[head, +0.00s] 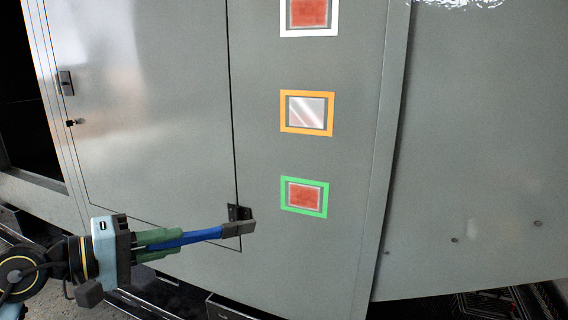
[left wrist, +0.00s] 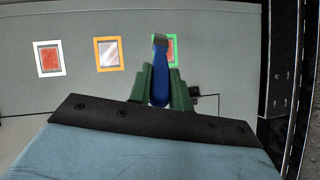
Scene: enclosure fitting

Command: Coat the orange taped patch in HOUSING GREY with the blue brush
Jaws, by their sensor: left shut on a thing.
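The orange taped patch (head: 307,112) is the middle of three framed squares on a grey cabinet face. Its inside is pale grey-pink with whitish diagonal streaks. It also shows in the left wrist view (left wrist: 108,54). My left gripper (head: 181,237) is shut on the blue brush (head: 203,235), lower left of the patches. The brush points right, its dark grey head (head: 238,229) left of and below the green patch, away from the orange one. In the left wrist view the blue brush (left wrist: 161,82) overlaps the green frame in the picture. My right gripper is not in view.
A white-taped red patch (head: 309,13) is above the orange one, and a green-taped red patch (head: 304,196) below it. A cabinet door with a dark hinge (head: 240,213) is on the left. The face around the orange patch is clear.

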